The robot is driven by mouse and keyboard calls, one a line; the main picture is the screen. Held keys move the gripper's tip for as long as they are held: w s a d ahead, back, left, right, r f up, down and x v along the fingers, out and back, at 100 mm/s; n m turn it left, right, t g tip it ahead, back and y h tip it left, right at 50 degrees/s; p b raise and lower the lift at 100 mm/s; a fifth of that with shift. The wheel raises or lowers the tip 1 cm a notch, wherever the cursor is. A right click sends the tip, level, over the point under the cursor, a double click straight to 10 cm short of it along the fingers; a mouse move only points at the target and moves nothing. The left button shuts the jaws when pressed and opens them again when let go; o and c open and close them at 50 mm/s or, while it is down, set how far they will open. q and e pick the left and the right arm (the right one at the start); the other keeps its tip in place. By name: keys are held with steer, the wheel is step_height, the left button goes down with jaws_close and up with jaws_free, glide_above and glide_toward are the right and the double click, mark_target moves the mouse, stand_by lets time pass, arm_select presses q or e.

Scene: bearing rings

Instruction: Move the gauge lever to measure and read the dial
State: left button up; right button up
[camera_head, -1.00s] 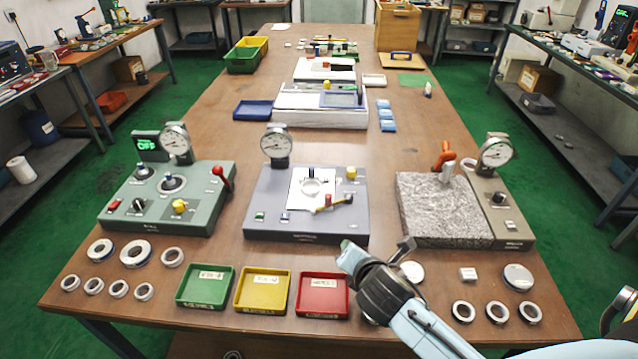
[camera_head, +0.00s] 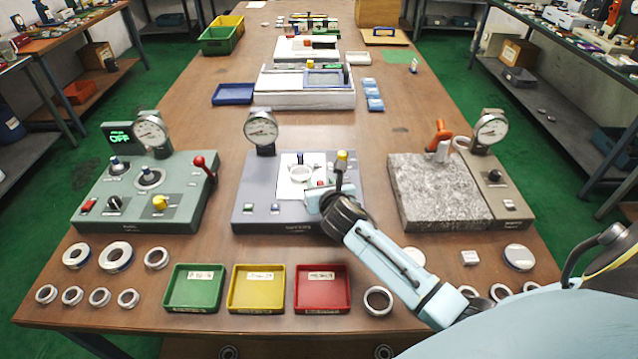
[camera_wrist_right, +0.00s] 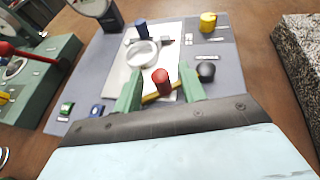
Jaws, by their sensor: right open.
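The grey gauge station (camera_head: 240,215) stands mid-table with its round dial (camera_head: 261,128) at the back; I cannot read the needle. A metal ring (camera_head: 300,173) sits on its white plate, also in the wrist view (camera_wrist_right: 143,53). The lever is a yellow bar (camera_wrist_right: 150,97) with an upright red knob (camera_wrist_right: 161,82) and a black ball (camera_wrist_right: 206,71) at its right end. My right gripper (camera_wrist_right: 160,78) is open, with its green fingers either side of the red knob; contact cannot be told. It also shows over the station's front right in the head view (camera_head: 330,188). My left gripper is not in view.
A green station (camera_head: 140,190) with a red-knobbed lever stands left, and a granite block (camera_head: 435,190) with a dial right. Green (camera_head: 194,307), yellow (camera_head: 257,307) and red (camera_head: 322,308) trays lie in front, with several loose rings (camera_head: 117,257) to their left.

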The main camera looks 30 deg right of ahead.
mark_target(319, 181)
steer(key=shift+b+x, duration=0.3)
steer(key=shift+x, duration=1.35)
jaws_close()
